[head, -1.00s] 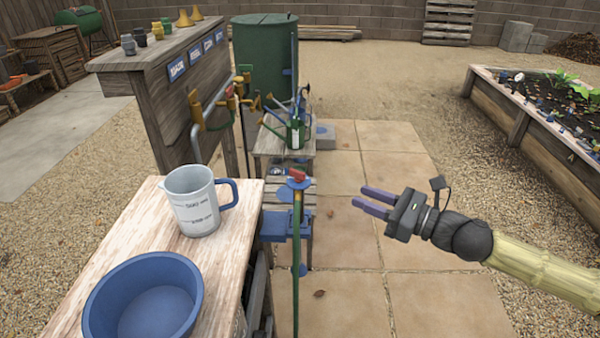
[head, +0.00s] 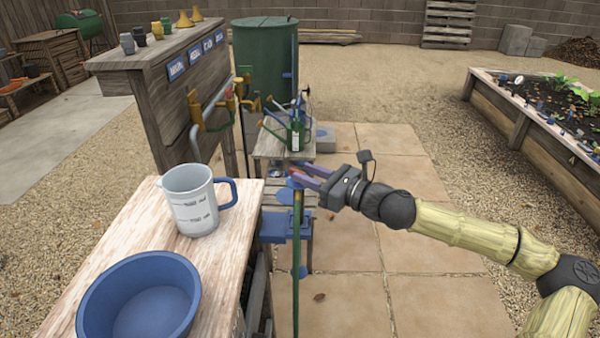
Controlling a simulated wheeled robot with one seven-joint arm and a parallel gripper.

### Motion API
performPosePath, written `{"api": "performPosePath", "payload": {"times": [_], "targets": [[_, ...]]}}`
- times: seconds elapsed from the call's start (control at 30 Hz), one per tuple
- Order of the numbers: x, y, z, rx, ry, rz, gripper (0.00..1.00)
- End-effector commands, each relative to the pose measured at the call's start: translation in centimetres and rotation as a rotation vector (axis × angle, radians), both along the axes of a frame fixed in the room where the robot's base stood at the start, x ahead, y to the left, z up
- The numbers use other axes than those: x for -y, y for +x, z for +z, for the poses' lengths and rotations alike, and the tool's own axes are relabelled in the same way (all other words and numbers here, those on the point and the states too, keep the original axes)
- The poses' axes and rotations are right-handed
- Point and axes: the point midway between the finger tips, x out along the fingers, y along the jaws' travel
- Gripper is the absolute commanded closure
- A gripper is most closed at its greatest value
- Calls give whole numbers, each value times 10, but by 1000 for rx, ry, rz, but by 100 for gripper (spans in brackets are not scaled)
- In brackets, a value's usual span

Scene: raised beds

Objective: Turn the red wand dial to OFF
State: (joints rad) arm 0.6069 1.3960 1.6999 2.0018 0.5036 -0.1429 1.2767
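The wand (head: 297,245) stands upright as a green pole in front of the low bench, past the right edge of the near table. Its red dial (head: 298,171) is at the top and mostly hidden behind my fingers; only a bit of red shows, so its setting and any OFF mark cannot be read. My gripper (head: 296,171) comes in from the right with its two purple fingers pointing left. The fingers are apart, one on each side of the visible red in this view. Whether they touch the dial I cannot tell.
A measuring jug (head: 192,203) and a blue basin (head: 145,305) stand on the near table. Behind the wand are a low bench with a green watering can (head: 296,135) and a panel with hoses and taps. The paving to the right is clear.

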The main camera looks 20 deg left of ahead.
Motion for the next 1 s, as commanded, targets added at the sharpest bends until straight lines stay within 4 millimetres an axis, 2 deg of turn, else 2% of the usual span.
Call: {"api": "performPosePath", "payload": {"times": [0.1,0.2,0.5,0.67,1.0], "targets": [[-16,5,0,0,0,1,70],[-23,7,0,-1,0,0,70],[-25,8,0,-1,0,-1,70],[-24,8,0,-1,0,-1,99],[-24,8,-1,-1,0,-9,100]]}}
